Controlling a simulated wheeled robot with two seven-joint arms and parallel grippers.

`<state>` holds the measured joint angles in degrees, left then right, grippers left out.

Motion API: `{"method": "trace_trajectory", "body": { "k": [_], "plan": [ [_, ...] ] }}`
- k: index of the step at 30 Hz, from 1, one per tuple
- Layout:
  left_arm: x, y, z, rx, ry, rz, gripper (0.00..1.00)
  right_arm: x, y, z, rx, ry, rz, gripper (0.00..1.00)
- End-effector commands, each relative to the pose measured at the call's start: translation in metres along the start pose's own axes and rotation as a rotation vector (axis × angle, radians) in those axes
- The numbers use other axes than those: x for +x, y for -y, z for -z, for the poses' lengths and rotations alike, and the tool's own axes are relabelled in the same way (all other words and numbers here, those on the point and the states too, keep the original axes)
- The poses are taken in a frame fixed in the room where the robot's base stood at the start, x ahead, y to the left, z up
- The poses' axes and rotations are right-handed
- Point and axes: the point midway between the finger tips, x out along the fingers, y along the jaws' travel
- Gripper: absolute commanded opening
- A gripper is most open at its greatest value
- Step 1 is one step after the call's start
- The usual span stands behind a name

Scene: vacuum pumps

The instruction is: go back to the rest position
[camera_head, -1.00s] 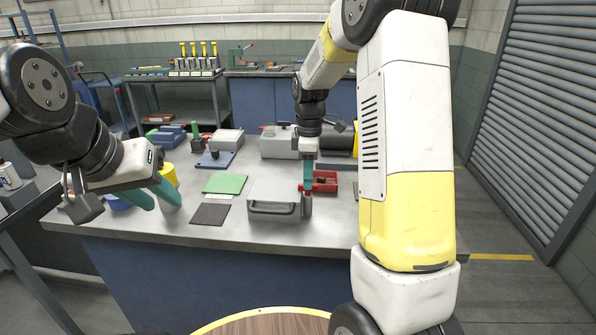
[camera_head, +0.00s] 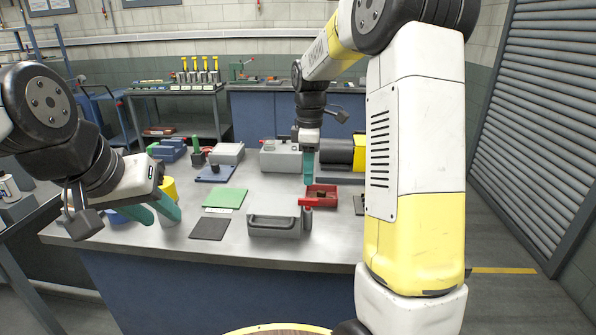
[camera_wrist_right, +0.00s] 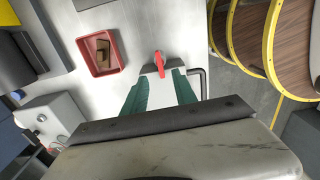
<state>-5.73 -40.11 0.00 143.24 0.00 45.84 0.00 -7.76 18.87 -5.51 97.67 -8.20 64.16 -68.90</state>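My right gripper (camera_head: 308,183) hangs fingers-down above the bench, over a red-handled valve (camera_head: 306,201) at the right end of a grey case (camera_head: 273,223). In the right wrist view its teal fingers (camera_wrist_right: 160,92) are spread apart. The red handle (camera_wrist_right: 159,64) shows beyond the gap, and nothing is seen gripped. My left gripper (camera_head: 153,212) is over the bench's left front part, its two teal fingers apart and empty. It is close to a yellow cylinder (camera_head: 169,187), partly hidden behind it.
The bench (camera_head: 200,252) also holds a green mat (camera_head: 225,198), a dark mat (camera_head: 210,229), a red bin (camera_head: 326,194) and grey pump units (camera_head: 281,155). The red bin (camera_wrist_right: 87,62) holds a brown piece. A shuttered wall (camera_head: 535,125) stands at right.

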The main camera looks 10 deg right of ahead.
Motion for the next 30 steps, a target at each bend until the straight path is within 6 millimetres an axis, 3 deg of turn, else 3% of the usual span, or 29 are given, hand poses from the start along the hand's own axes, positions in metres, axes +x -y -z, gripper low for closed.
{"method": "trace_trajectory", "body": {
  "k": [4,8,12,18,24,30],
  "plan": [
    [0.0,0.0,0.0,0.0,0.0,0.0,0.34,-0.005,0.005,-0.001,0.026,-0.009,-0.009,0.34],
    [0.0,0.0,0.0,0.0,0.0,0.0,0.34,-0.029,0.027,-0.007,0.146,-0.054,-0.053,0.34],
    [0.0,0.0,0.0,0.0,0.0,0.0,0.34,-0.061,0.071,-0.016,0.373,-0.147,-0.117,0.34],
    [0.0,0.0,0.0,0.0,0.0,0.0,0.34,-0.088,0.142,-0.028,0.711,-0.305,-0.182,0.34],
    [0.0,0.0,0.0,0.0,0.0,0.0,0.34,-0.09,0.204,-0.037,1.013,-0.466,-0.206,0.34],
    [0.0,0.0,0.0,0.0,0.0,0.0,0.34,-0.083,0.235,-0.041,1.184,-0.564,-0.205,0.34]
  ]
}}
